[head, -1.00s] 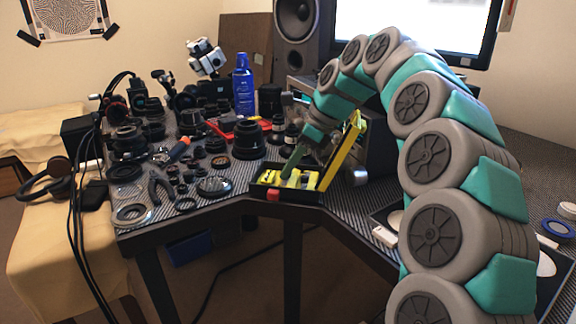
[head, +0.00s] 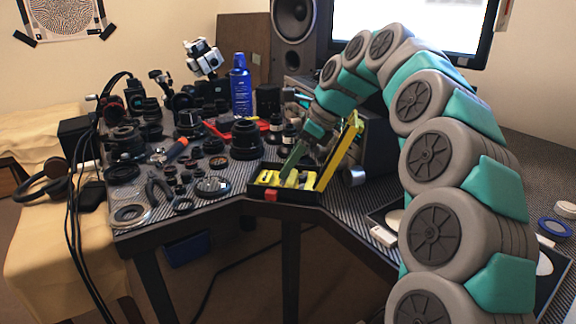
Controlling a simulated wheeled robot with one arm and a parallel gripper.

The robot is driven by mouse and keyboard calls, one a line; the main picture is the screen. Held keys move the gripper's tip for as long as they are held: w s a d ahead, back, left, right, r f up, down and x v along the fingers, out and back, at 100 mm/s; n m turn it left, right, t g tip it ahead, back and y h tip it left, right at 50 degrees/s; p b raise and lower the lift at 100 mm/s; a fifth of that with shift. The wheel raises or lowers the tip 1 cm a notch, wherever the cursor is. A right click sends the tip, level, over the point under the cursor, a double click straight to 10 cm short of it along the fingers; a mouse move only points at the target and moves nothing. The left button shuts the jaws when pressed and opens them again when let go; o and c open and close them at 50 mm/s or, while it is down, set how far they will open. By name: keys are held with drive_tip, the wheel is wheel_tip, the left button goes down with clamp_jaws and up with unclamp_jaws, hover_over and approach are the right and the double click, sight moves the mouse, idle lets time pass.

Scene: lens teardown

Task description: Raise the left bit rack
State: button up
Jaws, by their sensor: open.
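An open black case with a yellow-edged lid (head: 343,150) stands near the front edge of the table. Inside it are yellow bit racks; the left bit rack (head: 268,177) lies in the left part of the case, and more yellow (head: 303,180) shows to its right. A red latch (head: 271,195) is on the case front. My gripper (head: 291,164) reaches down from above right, with a green finger at the case's yellow contents. The jaws are open. The fingertips are small, and I cannot tell whether they touch a rack.
Lens parts, rings and pliers (head: 158,190) crowd the table left of the case. A blue spray bottle (head: 241,88) stands behind. A speaker (head: 297,35) and a monitor (head: 415,30) are at the back. The raised lid stands close to my gripper on its right.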

drive_tip(key=shift+v, duration=3.45)
drive_tip(key=shift+d, duration=0.1)
